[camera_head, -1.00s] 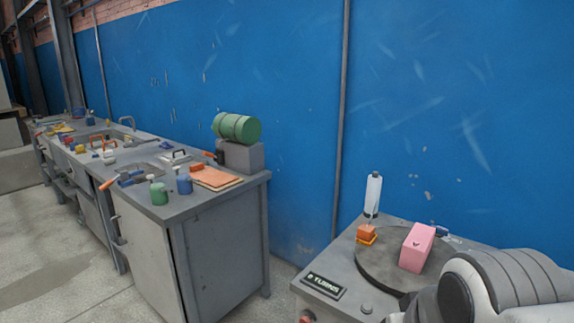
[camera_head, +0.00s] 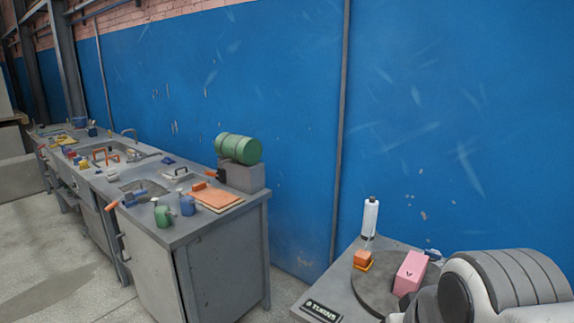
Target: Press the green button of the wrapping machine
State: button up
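What looks like the wrapping machine (camera_head: 340,283) is at the lower right, partly cut off by the bottom edge. Its dark round turntable (camera_head: 368,287) carries a pink box (camera_head: 411,272). A white roll (camera_head: 370,218) stands upright at the back, with a small orange block (camera_head: 362,258) at its foot. A dark label plate (camera_head: 321,311) lies on the near left corner. I see no green button on the machine; its front is out of frame. My white and grey arm covers its right side. My gripper is not in view.
A grey workbench (camera_head: 222,238) runs along the left, with a green canister (camera_head: 239,148) on a grey block, an orange board (camera_head: 212,196) and several tools and bottles. A blue wall (camera_head: 460,100) stands behind. Bare floor (camera_head: 70,270) shows at the lower left.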

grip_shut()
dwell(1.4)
